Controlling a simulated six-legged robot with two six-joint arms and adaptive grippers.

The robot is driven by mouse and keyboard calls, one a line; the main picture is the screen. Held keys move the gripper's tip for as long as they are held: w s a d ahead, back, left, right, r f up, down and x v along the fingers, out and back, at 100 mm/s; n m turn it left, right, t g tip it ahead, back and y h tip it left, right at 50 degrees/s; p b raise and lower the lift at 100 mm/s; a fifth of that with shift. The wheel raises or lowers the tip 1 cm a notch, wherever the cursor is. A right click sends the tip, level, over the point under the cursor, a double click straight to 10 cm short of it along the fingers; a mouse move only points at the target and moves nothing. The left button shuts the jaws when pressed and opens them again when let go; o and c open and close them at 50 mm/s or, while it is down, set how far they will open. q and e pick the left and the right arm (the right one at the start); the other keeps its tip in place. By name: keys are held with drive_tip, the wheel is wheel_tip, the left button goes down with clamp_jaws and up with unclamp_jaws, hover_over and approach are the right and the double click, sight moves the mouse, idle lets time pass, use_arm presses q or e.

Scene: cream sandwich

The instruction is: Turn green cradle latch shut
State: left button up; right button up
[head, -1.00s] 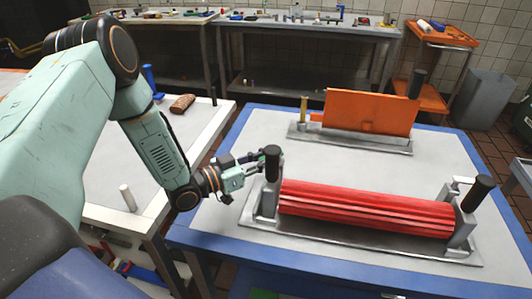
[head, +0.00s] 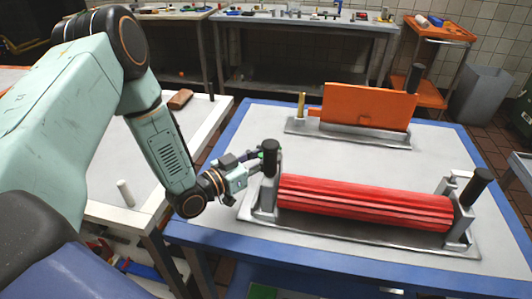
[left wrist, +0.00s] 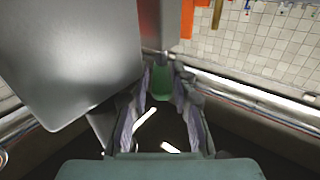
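The cradle (head: 262,212) is a grey metal frame on a flat base, and a red ribbed roller (head: 365,203) lies across it. A black-topped post (head: 270,160) stands at its left end. The green latch (left wrist: 162,84) shows in the left wrist view, beside a grey metal block. In the head view only a little green shows by the left post. My left gripper (head: 256,160) reaches the left post from the left. In the left wrist view its fingertips (left wrist: 163,75) lie on either side of the green latch. Whether they press on it is unclear. My right gripper is not in view.
An orange panel (head: 368,107) stands in a second grey holder behind the roller. A second black-handled post (head: 474,188) is at the cradle's right end. A white table (head: 110,165) lies to the left. The grey tabletop between the two holders is clear.

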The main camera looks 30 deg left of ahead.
use_arm(q)
drive_tip(key=shift+o, duration=1.4)
drive_tip(key=shift+w+a, duration=0.1)
drive_tip(key=shift+r, duration=0.15)
